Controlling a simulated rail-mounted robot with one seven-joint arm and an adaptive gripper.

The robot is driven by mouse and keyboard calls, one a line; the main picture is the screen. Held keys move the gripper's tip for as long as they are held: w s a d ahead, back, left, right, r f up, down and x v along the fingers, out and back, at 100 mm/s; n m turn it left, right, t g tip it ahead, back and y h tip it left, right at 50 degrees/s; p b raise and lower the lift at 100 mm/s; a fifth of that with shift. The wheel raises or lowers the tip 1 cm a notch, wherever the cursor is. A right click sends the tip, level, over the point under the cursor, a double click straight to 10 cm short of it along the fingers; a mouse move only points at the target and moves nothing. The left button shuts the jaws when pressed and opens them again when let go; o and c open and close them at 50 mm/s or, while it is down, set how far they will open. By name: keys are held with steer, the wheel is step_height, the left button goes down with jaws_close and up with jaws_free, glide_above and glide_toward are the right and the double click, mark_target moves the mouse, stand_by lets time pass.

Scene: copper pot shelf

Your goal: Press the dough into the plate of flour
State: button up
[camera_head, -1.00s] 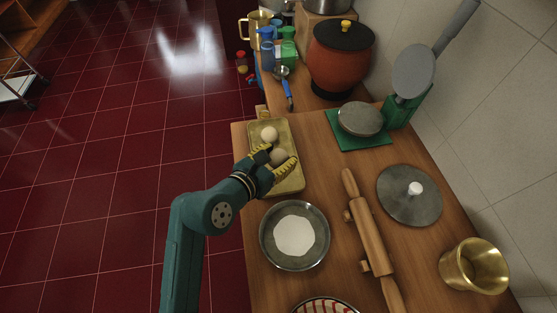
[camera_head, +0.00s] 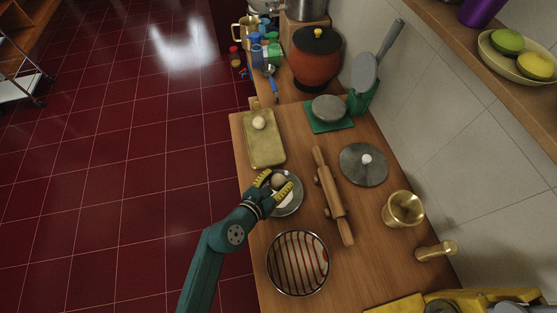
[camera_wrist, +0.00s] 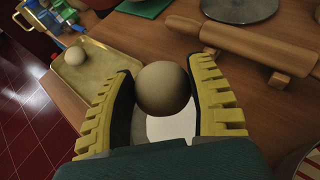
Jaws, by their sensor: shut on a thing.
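My gripper (camera_head: 278,184) is shut on a round beige dough ball (camera_head: 278,180). In the wrist view, the dough ball (camera_wrist: 163,89) sits between the yellow ribbed fingers. The metal plate (camera_head: 292,204) with white flour is below the gripper, partly hidden by it. In the wrist view, a patch of white flour (camera_wrist: 172,126) shows just under the dough. I cannot tell whether the dough touches the flour. A second dough ball (camera_head: 259,123) lies on the brass tray (camera_head: 265,152) behind the plate.
A wooden rolling pin (camera_head: 329,196) rests on its stand right of the plate. A flat lid (camera_head: 363,165) and brass cup (camera_head: 404,208) stand further right. A striped round dish (camera_head: 297,262) is in front. A clay pot (camera_head: 317,58) stands at the back.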

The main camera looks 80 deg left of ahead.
mark_target(278, 188)
steer(key=shift+a+r, duration=0.3)
steer(key=shift+r, duration=0.35)
steer(key=shift+w+f, duration=0.1)
steer(key=shift+f, duration=0.05)
step_height(278, 188, down, 8)
steer(key=b, duration=0.9)
steer(key=shift+r, duration=0.25)
steer(key=shift+f+b, duration=0.7)
steer(key=shift+f, duration=0.5)
steer(key=shift+f, duration=0.25)
step_height(278, 188, up, 8)
steer(key=p, duration=1)
steer(key=shift+r, duration=0.25)
steer(key=shift+f, duration=0.1)
